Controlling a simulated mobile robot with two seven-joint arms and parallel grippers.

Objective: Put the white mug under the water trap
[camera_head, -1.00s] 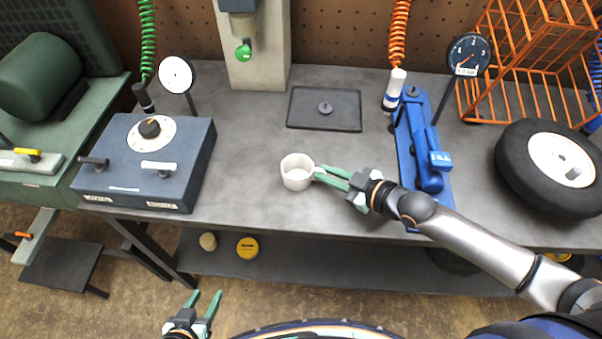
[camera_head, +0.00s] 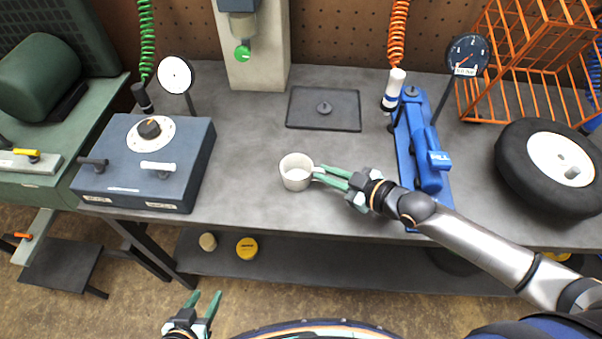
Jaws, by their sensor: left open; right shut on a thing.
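The white mug (camera_head: 296,172) is upright over the middle of the grey bench, near its front edge. My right gripper (camera_head: 320,174) is shut on the mug's right side, at its handle. Whether the mug touches the bench I cannot tell. The water trap (camera_head: 243,30), with a green knob (camera_head: 242,53) at its bottom, hangs on a pale post at the back, behind and left of the mug. My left gripper (camera_head: 206,300) is open and empty, low in front of the bench.
A blue-grey control box (camera_head: 190,165) stands left of the mug. A dark plate (camera_head: 345,108) with a knob lies behind it. A blue jack-like tool (camera_head: 424,150) and a wheel (camera_head: 520,168) are to the right. The bench below the trap is clear.

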